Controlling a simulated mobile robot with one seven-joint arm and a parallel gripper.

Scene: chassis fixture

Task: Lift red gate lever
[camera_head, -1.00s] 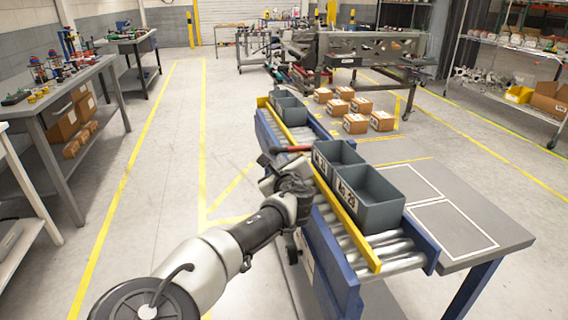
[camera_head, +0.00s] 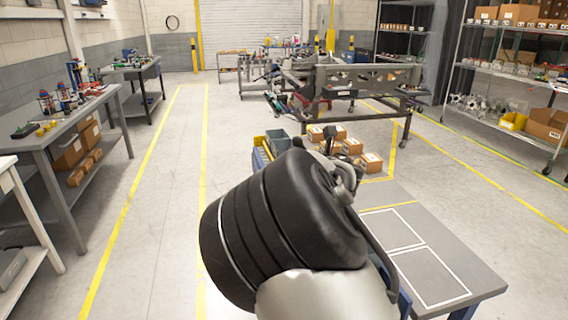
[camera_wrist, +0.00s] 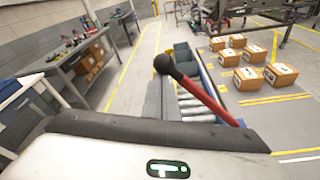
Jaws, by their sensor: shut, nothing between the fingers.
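The red lever (camera_wrist: 207,97) with a black knob (camera_wrist: 164,64) at its end shows in the wrist view. It slants from the knob at upper left down to the right, where its lower end goes behind my gripper's body. The body of my gripper (camera_wrist: 160,130) fills the bottom of that view, with the lever just beyond it. The fingers are shut with nothing between them; their tips are hidden, and I cannot tell whether they touch the lever.
Grey bins (camera_head: 278,142) stand at the conveyor's far end. Cardboard boxes (camera_head: 371,163) sit on the floor beyond. A grey table (camera_head: 435,235) with white outlines is at right, a workbench (camera_head: 60,130) at left. The floor between workbench and conveyor is clear.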

